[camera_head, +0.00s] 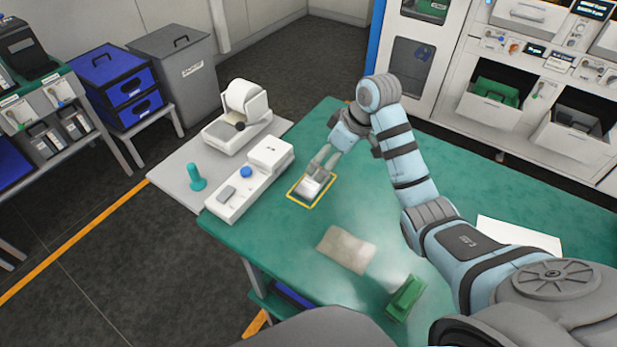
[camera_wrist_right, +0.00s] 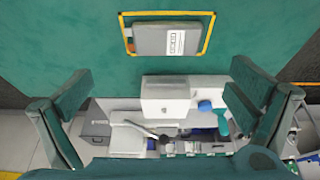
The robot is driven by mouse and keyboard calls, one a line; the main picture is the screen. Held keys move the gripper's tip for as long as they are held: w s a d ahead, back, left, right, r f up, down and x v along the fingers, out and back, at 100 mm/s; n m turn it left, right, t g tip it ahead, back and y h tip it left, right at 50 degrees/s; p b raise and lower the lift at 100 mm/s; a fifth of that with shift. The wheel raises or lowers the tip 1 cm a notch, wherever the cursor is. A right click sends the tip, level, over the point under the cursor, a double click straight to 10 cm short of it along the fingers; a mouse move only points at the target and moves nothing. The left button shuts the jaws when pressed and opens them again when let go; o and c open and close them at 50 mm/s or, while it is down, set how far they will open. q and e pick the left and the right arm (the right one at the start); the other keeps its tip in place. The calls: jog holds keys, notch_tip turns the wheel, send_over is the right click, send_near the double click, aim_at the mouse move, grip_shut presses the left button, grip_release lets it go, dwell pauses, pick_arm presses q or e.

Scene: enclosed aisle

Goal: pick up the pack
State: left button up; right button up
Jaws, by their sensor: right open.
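A flat grey pack (camera_head: 311,187) with a white label lies inside a yellow square outline on the green table (camera_head: 385,235). It also shows in the right wrist view, where the pack (camera_wrist_right: 160,38) is at the top centre with its label to the right. My right gripper (camera_head: 323,163) is just above and behind the pack in the head view, partly overlapping it. In the right wrist view its two dark green fingers (camera_wrist_right: 158,88) are wide apart with nothing between them, and the pack lies beyond them. My left gripper is not in view.
A beige cloth-like piece (camera_head: 346,249) and a green block (camera_head: 405,298) lie nearer. A white sheet (camera_head: 519,236) lies right. Shelving with bins (camera_head: 491,104) stands behind.

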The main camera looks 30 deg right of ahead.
aim_at(312, 181)
jog(key=f, duration=0.1)
jog(key=a+f, duration=0.1)
jog(key=f, duration=0.2)
jog(key=shift+w+a, duration=0.1)
jog(key=shift+a, duration=0.25)
jog(key=x, duration=0.5)
jog(key=shift+w+b, duration=0.3)
jog(key=shift+b, duration=0.1)
jog(key=shift+w+f, duration=0.15)
jog(key=shift+f, duration=0.2)
jog(key=shift+r, duration=0.15)
jog(key=shift+s, duration=0.25)
jog(key=c, duration=1.1)
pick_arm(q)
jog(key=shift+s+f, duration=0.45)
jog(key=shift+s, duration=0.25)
pick_arm(e)
jog(key=shift+r, duration=0.15)
